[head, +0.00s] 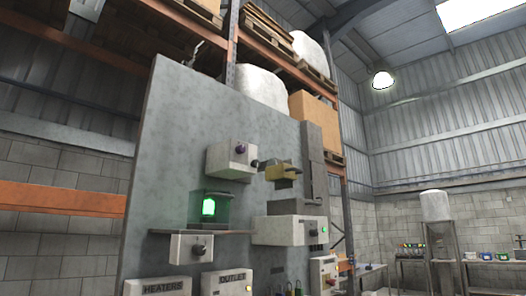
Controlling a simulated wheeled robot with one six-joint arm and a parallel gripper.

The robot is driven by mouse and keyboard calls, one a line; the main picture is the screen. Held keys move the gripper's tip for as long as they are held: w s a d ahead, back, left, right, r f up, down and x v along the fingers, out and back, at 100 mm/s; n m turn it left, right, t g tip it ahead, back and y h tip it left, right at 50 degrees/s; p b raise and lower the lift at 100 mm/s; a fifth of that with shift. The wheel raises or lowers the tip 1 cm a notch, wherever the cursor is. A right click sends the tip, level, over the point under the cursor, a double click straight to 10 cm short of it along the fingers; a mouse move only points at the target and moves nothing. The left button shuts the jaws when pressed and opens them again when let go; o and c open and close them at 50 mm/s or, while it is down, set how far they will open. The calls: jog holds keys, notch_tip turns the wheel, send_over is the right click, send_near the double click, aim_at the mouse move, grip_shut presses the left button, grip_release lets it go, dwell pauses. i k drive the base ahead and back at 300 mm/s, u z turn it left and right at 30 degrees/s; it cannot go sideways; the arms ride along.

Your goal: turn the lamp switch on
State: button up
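A green lamp (208,207) glows on a small shelf on the grey panel (165,150). Just below the shelf is a pale box with a dark knob or switch (199,250). Another pale box with a purple button (240,149) is higher up, and a box with a dark knob (313,232) is to the right. No label marks any of these as the lamp switch, so I cannot tell which it is, nor read any switch's position. My gripper is not visible.
Boxes labelled HEATERS (163,288) and OUTLET (235,279) sit low on the panel. A yellowish box (283,170) juts out at upper right. Pallet racking (232,40) stands behind. Benches and a white tank (435,205) are at the far right.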

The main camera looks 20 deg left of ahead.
aim_at(240, 149)
jog(key=u, duration=0.05)
jog(key=i, duration=1.45)
jog(key=u, duration=0.85)
